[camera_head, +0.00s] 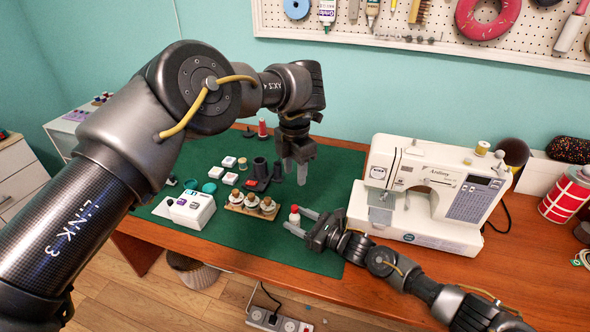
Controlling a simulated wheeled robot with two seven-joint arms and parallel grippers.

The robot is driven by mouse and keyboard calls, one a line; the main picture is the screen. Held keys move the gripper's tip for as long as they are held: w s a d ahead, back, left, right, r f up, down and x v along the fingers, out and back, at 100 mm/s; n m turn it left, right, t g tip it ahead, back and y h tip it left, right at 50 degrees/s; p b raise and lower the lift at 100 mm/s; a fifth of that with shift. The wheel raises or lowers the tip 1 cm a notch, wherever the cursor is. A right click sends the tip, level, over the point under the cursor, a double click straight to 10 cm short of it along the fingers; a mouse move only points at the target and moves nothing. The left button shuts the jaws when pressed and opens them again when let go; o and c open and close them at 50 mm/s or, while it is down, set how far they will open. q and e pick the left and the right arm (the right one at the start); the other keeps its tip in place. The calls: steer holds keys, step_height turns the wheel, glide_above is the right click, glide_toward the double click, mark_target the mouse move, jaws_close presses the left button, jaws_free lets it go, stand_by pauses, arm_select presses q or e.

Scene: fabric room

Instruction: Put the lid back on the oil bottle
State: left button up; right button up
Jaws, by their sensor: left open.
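A small white bottle with a red top (295,214), which looks like the oil bottle, stands upright near the front edge of the green mat. My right gripper (294,217) reaches in from the right, its two fingers spread around the bottle. I cannot tell whether they touch it. My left gripper (295,173) points down above the mat, behind the bottle, and is open with nothing visible in it. The red top is too small to tell whether it is a seated lid. I see no separate loose lid for certain.
A white sewing machine (432,190) stands right of the bottle. Left of it are a wooden holder with several bobbins (252,208), a white box-like device (189,209) and small white boxes (229,162) on the green mat (250,245). A red spool (262,128) stands behind.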

steer(key=shift+s+d, duration=0.1)
steer(key=b+v, duration=0.1)
steer(key=v, duration=0.9)
steer(key=shift+s+d+b, duration=0.1)
steer(key=shift+d+b, duration=0.15)
steer(key=shift+b, duration=0.05)
